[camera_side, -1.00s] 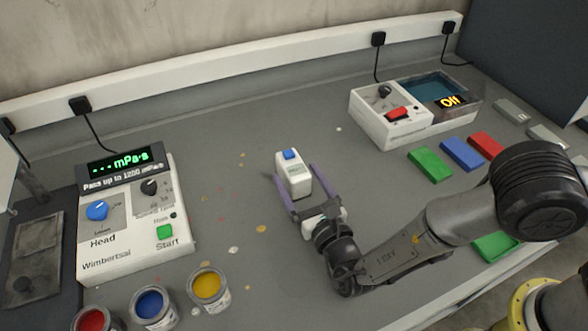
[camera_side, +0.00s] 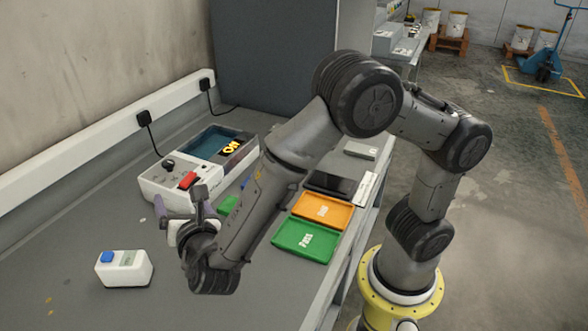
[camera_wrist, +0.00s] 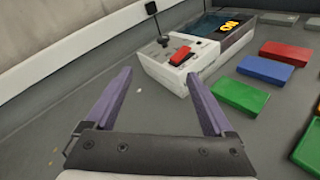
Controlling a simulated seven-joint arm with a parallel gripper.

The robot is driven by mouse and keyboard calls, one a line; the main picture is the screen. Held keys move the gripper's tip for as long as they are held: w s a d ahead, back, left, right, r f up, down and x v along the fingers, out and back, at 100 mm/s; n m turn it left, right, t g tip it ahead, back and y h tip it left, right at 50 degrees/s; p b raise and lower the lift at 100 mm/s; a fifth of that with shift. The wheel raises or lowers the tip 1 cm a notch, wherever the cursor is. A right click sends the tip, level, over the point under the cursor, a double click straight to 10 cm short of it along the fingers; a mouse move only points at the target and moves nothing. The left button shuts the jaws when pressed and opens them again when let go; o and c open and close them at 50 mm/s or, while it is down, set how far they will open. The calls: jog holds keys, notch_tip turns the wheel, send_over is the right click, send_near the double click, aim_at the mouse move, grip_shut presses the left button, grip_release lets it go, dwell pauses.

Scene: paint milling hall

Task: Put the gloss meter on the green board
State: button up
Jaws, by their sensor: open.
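The gloss meter (camera_side: 124,270), a small white block with a blue button and a small display, stands on the grey bench at the left of the side view. My gripper (camera_side: 182,207) is to its right, apart from it. The wrist view shows my gripper (camera_wrist: 160,80) open with nothing between its purple fingers. The gloss meter is out of the wrist view. The green board (camera_wrist: 240,97) lies flat in the wrist view, beyond the right finger. In the side view the green board (camera_side: 228,204) is mostly hidden behind my arm.
A white instrument (camera_side: 172,180) with a red switch stands behind my gripper. A blue board (camera_wrist: 266,70) and a red board (camera_wrist: 285,53) lie beyond the green one. A green "Pass" tray (camera_side: 290,248) and an orange tray (camera_side: 310,202) lie near the bench edge.

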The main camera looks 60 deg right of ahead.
jog(key=s+d+r+m+g+y, duration=0.1)
jog(key=s+d+r+m+g, duration=0.2)
jog(key=s+d+m+g, duration=0.35)
jog(key=s+d+r+m+g, duration=0.2)
jog(key=s+d+m+g, duration=0.1)
jog(key=s+d+m, duration=0.6)
jog(key=s+a+r+m+t+y, duration=0.1)
jog(key=s+r+m+t+y, duration=0.1)
jog(key=s+m+y, duration=0.5)
jog(key=s+m, duration=0.1)
jog(key=s, duration=0.1)
jog(key=shift+s+a+r+m, duration=0.15)
jog(key=shift+s+a+m, duration=0.15)
jog(key=shift+a+m, duration=0.1)
jog(key=shift+o, duration=0.4)
jog(key=shift+s+a+r+m+y, duration=0.2)
jog(key=shift+a+m+y, duration=0.1)
jog(key=shift+a+m, duration=0.1)
jog(key=shift+t, duration=0.25)
